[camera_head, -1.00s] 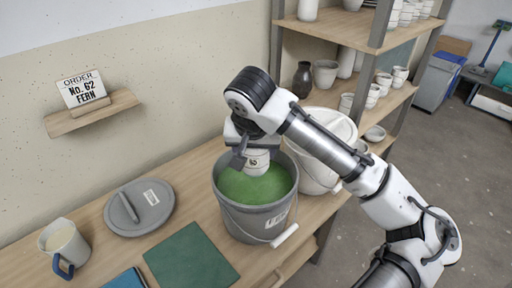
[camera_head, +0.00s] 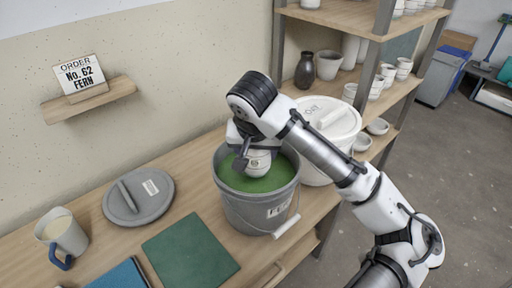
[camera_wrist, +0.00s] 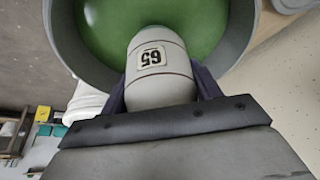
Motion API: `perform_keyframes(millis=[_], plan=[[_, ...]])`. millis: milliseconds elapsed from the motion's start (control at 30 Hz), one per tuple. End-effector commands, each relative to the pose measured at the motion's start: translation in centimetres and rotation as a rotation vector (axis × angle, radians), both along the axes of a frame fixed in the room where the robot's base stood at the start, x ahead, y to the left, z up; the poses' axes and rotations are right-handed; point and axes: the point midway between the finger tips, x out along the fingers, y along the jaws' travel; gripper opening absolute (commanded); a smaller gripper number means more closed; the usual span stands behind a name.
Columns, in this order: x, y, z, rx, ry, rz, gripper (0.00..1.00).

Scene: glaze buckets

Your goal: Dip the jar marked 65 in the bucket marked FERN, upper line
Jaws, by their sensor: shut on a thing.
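The pale jar (camera_head: 258,163) is held at the mouth of the grey bucket (camera_head: 250,208), over green glaze (camera_head: 262,184). In the wrist view the jar (camera_wrist: 160,75) shows a label reading 65, upside down, and thin lines around its body. My gripper (camera_head: 243,153) is shut on the jar; its dark fingers (camera_wrist: 118,95) lie along the jar's sides. The jar's far end is against the green in the wrist view; I cannot tell whether it touches the glaze. The bucket's front label is only partly readable.
A white lidded bucket (camera_head: 328,130) stands right behind the grey one. A grey lid (camera_head: 138,205), a jug (camera_head: 62,238) and a green mat (camera_head: 190,252) lie left. An order card (camera_head: 80,78) reads No. 62 FERN. Shelves (camera_head: 350,18) stand behind.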

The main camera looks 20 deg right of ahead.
Motion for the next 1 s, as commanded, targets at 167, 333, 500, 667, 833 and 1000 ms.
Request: perform_keyframes(millis=[167,333,500,667,833,1000], plan=[[0.0,0.0,-0.2,-0.001,-0.002,0.000,0.30],[0.0,0.0,-0.2,0.000,-0.001,0.000,0.30],[0.0,0.0,-1.2,0.000,-0.001,0.000,0.30],[0.0,0.0,-2.7,0.000,-0.001,0.001,0.30],[0.0,0.0,-4.2,0.000,0.000,0.001,0.30],[0.0,0.0,-5.7,0.000,-0.001,0.001,0.30]])
